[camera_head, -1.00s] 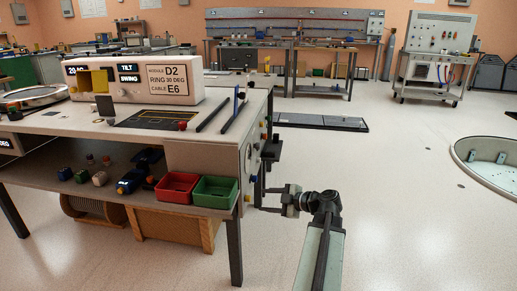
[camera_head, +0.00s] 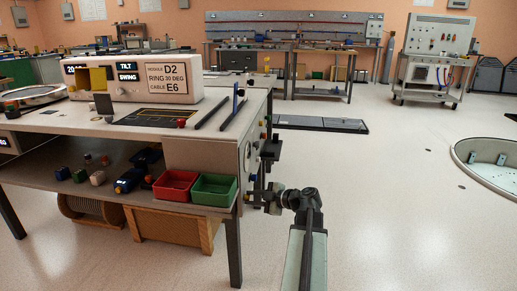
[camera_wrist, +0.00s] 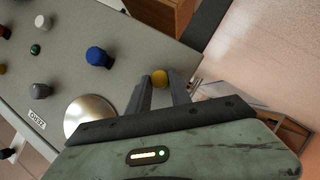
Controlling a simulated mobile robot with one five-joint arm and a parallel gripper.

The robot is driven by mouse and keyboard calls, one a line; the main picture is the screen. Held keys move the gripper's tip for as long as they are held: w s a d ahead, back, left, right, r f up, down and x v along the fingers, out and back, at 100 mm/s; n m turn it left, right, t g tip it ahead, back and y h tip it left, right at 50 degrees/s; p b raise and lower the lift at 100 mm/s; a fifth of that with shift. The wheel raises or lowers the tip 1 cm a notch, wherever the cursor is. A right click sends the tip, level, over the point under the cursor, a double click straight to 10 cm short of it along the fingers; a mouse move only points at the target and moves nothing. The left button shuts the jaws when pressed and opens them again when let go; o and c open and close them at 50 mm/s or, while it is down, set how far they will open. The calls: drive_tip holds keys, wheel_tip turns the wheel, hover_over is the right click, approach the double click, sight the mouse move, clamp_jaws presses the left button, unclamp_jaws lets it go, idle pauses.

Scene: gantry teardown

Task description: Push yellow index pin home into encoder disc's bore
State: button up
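The yellow index pin (camera_wrist: 159,78) shows as a round yellow knob at the panel's edge in the wrist view. My gripper (camera_wrist: 160,85) has its fingers apart, one on each side of the pin, with small gaps visible. I cannot tell how deep the pin sits; its shaft and bore are hidden. A shiny silver disc (camera_wrist: 88,118), likely the encoder disc, is on the grey panel to the left, beside a "ZERO" label. In the head view my gripper (camera_head: 254,199) is at the bench's right end, by the front leg.
The grey panel (camera_wrist: 60,70) carries a blue knob (camera_wrist: 98,57), a green button (camera_wrist: 35,49) and several other knobs. In the head view, red (camera_head: 175,187) and green bins (camera_head: 214,189) sit on the bench shelf.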

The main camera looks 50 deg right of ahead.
clamp_jaws()
drive_tip(key=shift+s, duration=0.1)
drive_tip(key=s+d, duration=0.4)
drive_tip(key=s, duration=0.2)
drive_tip(key=shift+s+d, duration=0.2)
drive_tip(key=shift+s, duration=0.2)
idle(0.3)
